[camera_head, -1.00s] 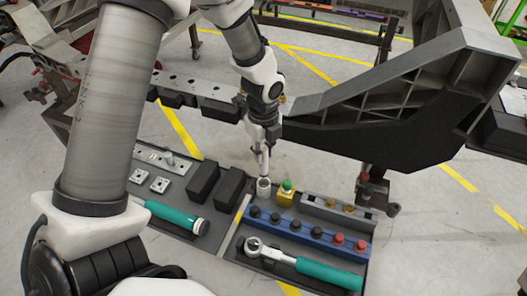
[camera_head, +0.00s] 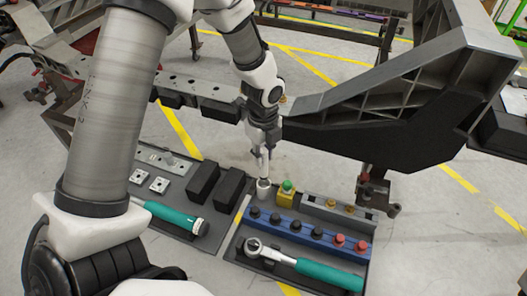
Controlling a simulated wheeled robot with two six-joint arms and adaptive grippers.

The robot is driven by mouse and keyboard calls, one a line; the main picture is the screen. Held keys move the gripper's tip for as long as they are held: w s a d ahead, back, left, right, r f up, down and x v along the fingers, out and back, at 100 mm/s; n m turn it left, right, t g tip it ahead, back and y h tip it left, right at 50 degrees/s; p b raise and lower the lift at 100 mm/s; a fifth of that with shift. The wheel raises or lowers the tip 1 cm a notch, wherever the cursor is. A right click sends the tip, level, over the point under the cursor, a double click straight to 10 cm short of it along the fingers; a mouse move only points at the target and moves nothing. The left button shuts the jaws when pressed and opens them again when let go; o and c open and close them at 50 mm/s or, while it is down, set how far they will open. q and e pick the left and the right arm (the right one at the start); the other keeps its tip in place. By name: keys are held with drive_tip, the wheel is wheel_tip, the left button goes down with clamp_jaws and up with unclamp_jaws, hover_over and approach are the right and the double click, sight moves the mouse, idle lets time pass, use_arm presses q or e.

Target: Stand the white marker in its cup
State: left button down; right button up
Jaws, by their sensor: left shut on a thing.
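My left gripper (camera_head: 263,152) points straight down over the back of the tool tray and is shut on the white marker (camera_head: 265,168), which is upright and mostly hidden by the fingers. The small light cup (camera_head: 263,187) stands directly below, at the back edge of the tray. The marker's lower end meets or enters the cup's mouth in this view; I cannot tell how deep it sits. My right gripper is not in view.
A yellow block with a green button (camera_head: 287,190) stands close to the right of the cup. Black blocks (camera_head: 229,187) are to its left. A blue socket rail (camera_head: 305,236) and a teal-handled ratchet (camera_head: 325,273) lie in front. The grey chassis beam (camera_head: 375,130) rises at right.

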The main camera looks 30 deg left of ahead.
sight(263, 169)
use_arm(q)
drive_tip(key=shift+p, duration=0.55)
drive_tip(key=shift+f, duration=0.1)
drive_tip(key=shift+f+b, duration=1.15)
drive_tip(key=shift+f, duration=1.95)
drive_tip(key=c, duration=0.9)
unclamp_jaws()
